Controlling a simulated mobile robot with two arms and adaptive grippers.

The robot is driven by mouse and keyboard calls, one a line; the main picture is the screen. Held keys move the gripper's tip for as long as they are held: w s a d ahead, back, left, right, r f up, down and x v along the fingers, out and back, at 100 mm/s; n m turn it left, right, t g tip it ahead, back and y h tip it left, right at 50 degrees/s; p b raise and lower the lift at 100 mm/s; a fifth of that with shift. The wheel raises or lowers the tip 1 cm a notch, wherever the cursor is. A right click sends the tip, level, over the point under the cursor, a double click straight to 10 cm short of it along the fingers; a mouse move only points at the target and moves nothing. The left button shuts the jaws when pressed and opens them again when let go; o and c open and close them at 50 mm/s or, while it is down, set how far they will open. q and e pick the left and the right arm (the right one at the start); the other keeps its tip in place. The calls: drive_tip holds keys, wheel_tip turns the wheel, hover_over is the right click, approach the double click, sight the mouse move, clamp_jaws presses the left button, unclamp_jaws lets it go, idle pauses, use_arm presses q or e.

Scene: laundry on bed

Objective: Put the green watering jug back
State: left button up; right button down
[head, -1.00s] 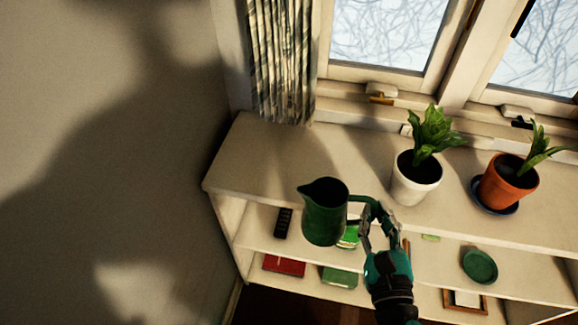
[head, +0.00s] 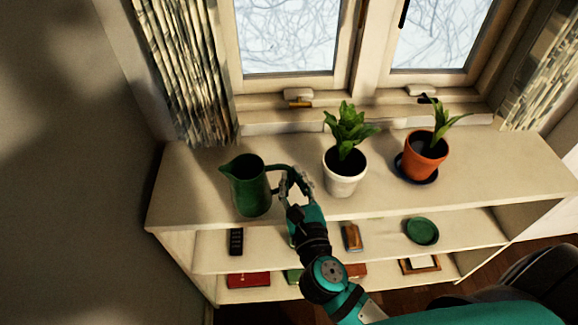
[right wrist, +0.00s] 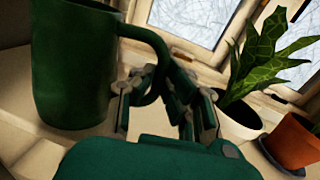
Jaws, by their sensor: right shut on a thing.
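The green watering jug (head: 250,188) is upright at the left part of the shelf unit's top, its spout pointing left. Its base looks to be over or on the top near the front edge; I cannot tell whether it touches. My right gripper (head: 288,180) is shut on the jug's handle, to the right of the jug's body. In the right wrist view the jug (right wrist: 75,70) fills the left side, and its handle passes between the fingers of the gripper (right wrist: 160,95). My left gripper is not in view.
A white pot (head: 345,178) with a leafy plant stands just right of my gripper. An orange pot (head: 424,160) on a dark blue saucer stands farther right. Lower shelves hold a remote (head: 236,241), a green dish (head: 422,231) and a red book (head: 248,279). The top's left end is clear.

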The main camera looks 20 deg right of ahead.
drive_tip(key=w+f+b, duration=0.1)
drive_tip(key=w, duration=0.1)
drive_tip(key=w+d+f+b, duration=0.1)
drive_tip(key=w+f+b, duration=0.1)
drive_tip(key=w+f, duration=0.1)
drive_tip(key=shift+w+d+b, duration=0.3)
drive_tip(key=shift+d+b, duration=0.1)
drive_tip(key=shift+f, duration=0.15)
drive_tip(key=c, duration=1.4)
unclamp_jaws()
